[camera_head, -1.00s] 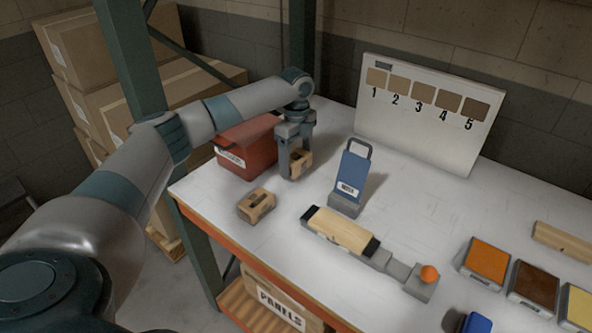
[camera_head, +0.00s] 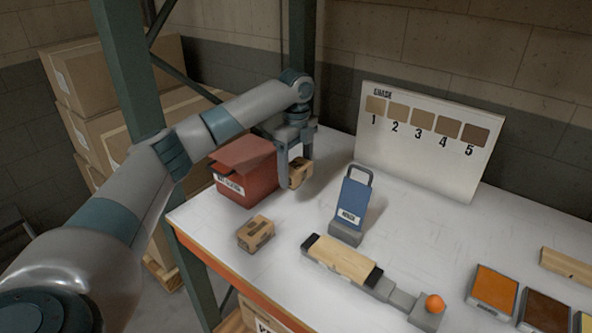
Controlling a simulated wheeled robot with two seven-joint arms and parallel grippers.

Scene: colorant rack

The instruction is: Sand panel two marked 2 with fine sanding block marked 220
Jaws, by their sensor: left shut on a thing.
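My left gripper (camera_head: 297,165) is shut on a small tan block (camera_head: 299,173), just right of the red box. A second tan block (camera_head: 256,234) lies on the table, nearer the front edge. The marks on both blocks are too small to read. A pale wooden panel (camera_head: 342,259) with dark ends lies in a grey holder with an orange knob (camera_head: 434,303). No number is readable on this panel. My right gripper does not show.
A red box (camera_head: 243,174) with a raised flap stands at the table's left. A blue handled item (camera_head: 354,202) stands behind the panel. A board with swatches numbered 1 to 5 (camera_head: 425,165) stands at the back. Orange (camera_head: 494,289) and brown (camera_head: 545,311) trays sit at the right.

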